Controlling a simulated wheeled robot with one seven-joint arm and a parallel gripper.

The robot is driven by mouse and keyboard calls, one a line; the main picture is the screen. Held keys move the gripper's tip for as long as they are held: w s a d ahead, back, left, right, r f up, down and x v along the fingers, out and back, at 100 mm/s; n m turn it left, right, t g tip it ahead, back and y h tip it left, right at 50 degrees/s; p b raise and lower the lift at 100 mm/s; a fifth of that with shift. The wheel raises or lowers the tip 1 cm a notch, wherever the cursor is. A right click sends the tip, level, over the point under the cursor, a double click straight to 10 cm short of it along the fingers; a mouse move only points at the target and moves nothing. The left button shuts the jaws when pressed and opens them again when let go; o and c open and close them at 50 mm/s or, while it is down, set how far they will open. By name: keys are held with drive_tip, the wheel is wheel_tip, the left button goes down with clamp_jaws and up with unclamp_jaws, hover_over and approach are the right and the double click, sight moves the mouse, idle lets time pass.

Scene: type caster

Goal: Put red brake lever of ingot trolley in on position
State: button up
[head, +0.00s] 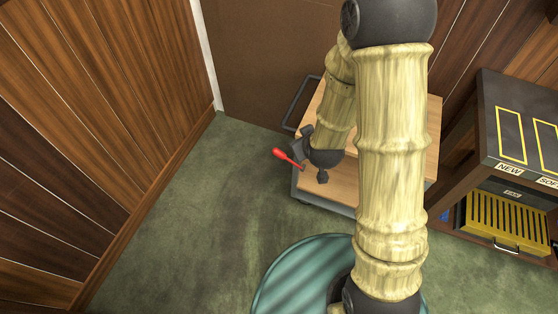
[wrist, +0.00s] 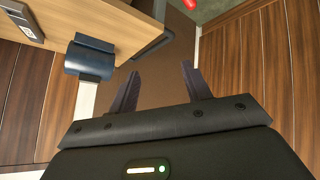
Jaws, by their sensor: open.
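The red brake lever (head: 289,158) sticks out to the left at the near left side of the ingot trolley (head: 385,182), which has a light wooden top and grey edges. In the wrist view, a small part of the red lever (wrist: 189,4) shows at the top edge. My gripper (wrist: 160,68) is open, with nothing between its fingers. In the head view it is by the trolley's left side, close to the lever, and partly hides the lever's base. The trolley (wrist: 120,22) also shows at the upper left in the wrist view, with a dark bracket (wrist: 90,58).
A dark push handle (head: 300,102) rises at the trolley's far left. A shelf unit (head: 480,110) with a yellow slotted drawer (head: 505,222) stands at the right. Wood-panelled walls (head: 80,120) close off the left and back. Green floor (head: 190,220) is clear left of the trolley.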

drive_tip(key=s+a+f+n+t+b, duration=0.1)
drive_tip(key=a+f+n+t+b, duration=0.2)
drive_tip(key=f+b, duration=0.4)
drive_tip(key=a+f+n+t+y+b, duration=0.1)
drive_tip(key=a+f+n+t+b, duration=0.2)
drive_tip(key=f+b, duration=0.5)
wheel_tip(320, 180, down, 8)
drive_tip(key=shift+s+f+b, duration=0.2)
drive_tip(key=shift+s+b, duration=0.1)
drive_tip(key=shift+s, duration=0.1)
drive_tip(key=shift+a, duration=0.1)
drive_tip(key=shift+w, duration=0.1)
drive_tip(key=b, duration=1.2)
approach(279, 151)
wheel_tip(279, 151, down, 2)
drive_tip(key=b+x, duration=0.2)
drive_tip(key=x, duration=0.9)
drive_tip(key=shift+w+r, duration=0.1)
drive_tip(key=shift+w, duration=0.25)
